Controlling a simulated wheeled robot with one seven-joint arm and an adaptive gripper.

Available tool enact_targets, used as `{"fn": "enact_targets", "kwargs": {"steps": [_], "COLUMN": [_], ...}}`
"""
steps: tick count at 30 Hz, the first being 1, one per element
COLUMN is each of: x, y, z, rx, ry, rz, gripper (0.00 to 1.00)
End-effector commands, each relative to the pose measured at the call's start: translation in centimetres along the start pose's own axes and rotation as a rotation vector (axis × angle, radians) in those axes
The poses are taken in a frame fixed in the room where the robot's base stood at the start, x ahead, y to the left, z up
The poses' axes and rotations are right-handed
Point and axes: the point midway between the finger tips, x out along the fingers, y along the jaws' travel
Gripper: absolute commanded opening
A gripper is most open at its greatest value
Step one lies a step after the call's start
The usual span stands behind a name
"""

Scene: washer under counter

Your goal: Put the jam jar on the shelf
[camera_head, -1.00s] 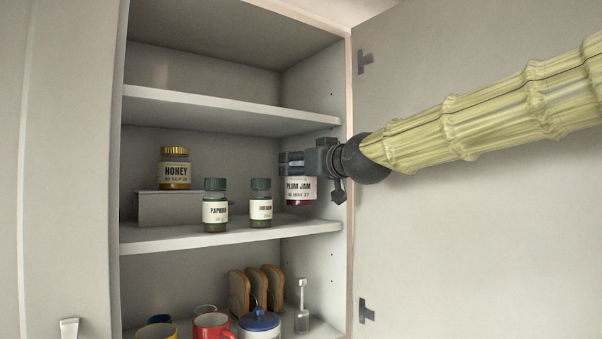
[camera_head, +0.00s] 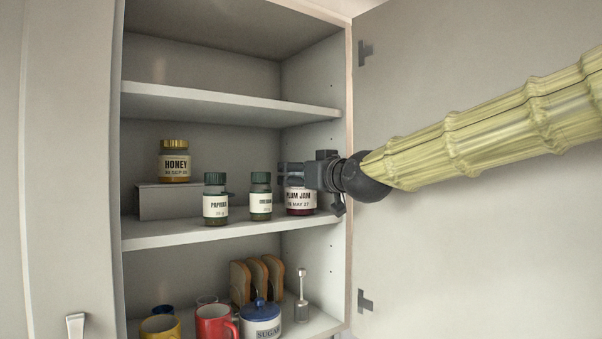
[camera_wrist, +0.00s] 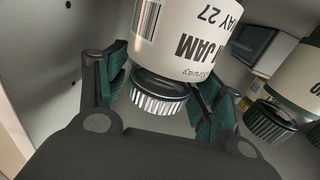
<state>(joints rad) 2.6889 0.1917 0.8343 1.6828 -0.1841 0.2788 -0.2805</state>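The plum jam jar (camera_head: 300,199), with a white label and dark red contents, is upright at the right end of the middle shelf (camera_head: 235,233). Its base looks level with the shelf surface; I cannot tell for sure whether it touches. My gripper (camera_head: 291,174) reaches in from the right and covers the jar's top in the head view. In the wrist view the jar (camera_wrist: 180,40) and its ribbed lid sit between the teal pads of my gripper (camera_wrist: 163,88).
An oregano jar (camera_head: 260,198) stands close left of the jam, then a paprika jar (camera_head: 215,205). A honey jar (camera_head: 174,163) sits on a grey riser (camera_head: 165,203). The cabinet's side wall (camera_head: 325,185) and open door (camera_head: 450,240) are at right. Mugs and a sugar pot (camera_head: 260,325) stand below.

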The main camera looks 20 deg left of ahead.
Motion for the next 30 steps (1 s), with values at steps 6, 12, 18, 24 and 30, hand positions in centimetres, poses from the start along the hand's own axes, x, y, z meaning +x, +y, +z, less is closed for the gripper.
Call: {"fn": "enact_targets", "kwargs": {"steps": [6, 12, 18, 24, 30], "x": [0.0, 0.0, -0.6, -3.2, -6.2], "y": [0.0, 0.0, 0.0, 0.0, 0.0], "z": [-0.1, -0.1, -0.2, -0.1, -0.1], "rx": [0.000, 0.000, 0.000, -0.001, -0.001], "ry": [0.000, 0.000, 0.001, 0.003, 0.003], "rz": [0.000, 0.000, 0.000, 0.001, 0.001], "gripper": [0.84, 0.84, 0.84, 0.84, 0.84]}}
